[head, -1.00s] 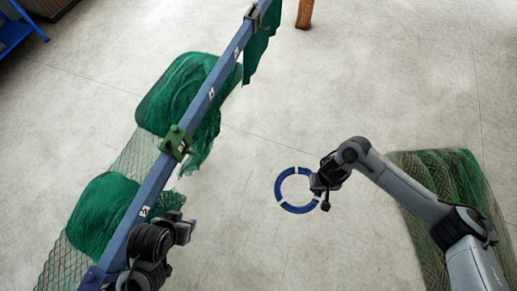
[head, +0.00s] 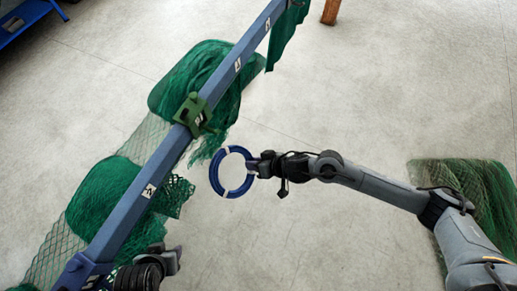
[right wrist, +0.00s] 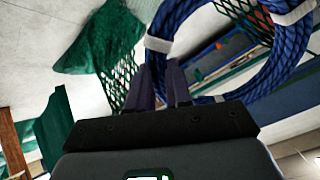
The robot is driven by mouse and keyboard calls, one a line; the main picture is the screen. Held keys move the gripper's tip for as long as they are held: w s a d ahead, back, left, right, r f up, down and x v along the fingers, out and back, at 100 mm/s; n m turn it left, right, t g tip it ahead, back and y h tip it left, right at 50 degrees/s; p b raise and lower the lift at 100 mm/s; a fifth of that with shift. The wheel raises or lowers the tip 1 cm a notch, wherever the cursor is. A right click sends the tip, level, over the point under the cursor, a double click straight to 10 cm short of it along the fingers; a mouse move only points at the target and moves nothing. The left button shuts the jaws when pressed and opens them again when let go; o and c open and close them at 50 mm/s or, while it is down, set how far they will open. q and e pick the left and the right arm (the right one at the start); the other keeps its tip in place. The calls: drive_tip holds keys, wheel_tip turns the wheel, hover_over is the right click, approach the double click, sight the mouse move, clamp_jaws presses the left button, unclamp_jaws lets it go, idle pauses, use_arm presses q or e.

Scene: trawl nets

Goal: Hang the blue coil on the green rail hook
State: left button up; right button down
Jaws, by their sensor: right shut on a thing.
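The blue coil (head: 217,182) is a rope ring bound with white bands. My right gripper (head: 254,168) is shut on the coil's right side and holds it in the air. In the right wrist view the coil (right wrist: 290,55) rises from between the dark fingers (right wrist: 170,85) of the gripper. The green rail hook (head: 192,114) is clamped on the blue rail (head: 150,187), up and left of the coil and apart from it. My left gripper (head: 172,258) is low beside the rail's near end; its fingers are too unclear to tell their state.
Green nets hang at the rail (head: 105,200) and behind the hook (head: 190,75). Another net pile (head: 470,190) lies at the right. A wooden post (head: 330,12) stands at the back. The floor between the rail and the right net is clear.

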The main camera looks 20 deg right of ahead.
sight(251, 156)
drive_tip(key=w+t+y+b, duration=0.1)
drive_tip(key=b, duration=0.1)
drive_tip(key=w+f+n+t+y+b, duration=0.1)
drive_tip(key=w+y+b, duration=0.1)
drive_tip(key=shift+w+a+f+y+b, duration=0.15)
drive_tip(key=shift+a+y+b, duration=0.05)
drive_tip(key=shift+y+b, duration=0.1)
drive_tip(key=w+d+r+t+y+b, duration=0.3)
drive_tip(key=w+d+r+b, duration=0.1)
drive_tip(key=b, duration=0.3)
use_arm(q)
wheel_tip(251, 156, down, 22)
drive_tip(key=b, duration=0.7)
drive_tip(key=shift+r+b, duration=0.15)
drive_tip(key=shift+b, duration=0.15)
use_arm(e)
drive_tip(key=f+x, duration=0.2)
drive_tip(key=x, duration=0.8)
drive_tip(key=shift+a+f, duration=0.25)
drive_tip(key=shift+a, duration=0.05)
drive_tip(key=shift+w, duration=0.1)
use_arm(q)
drive_tip(key=shift+d, duration=0.15)
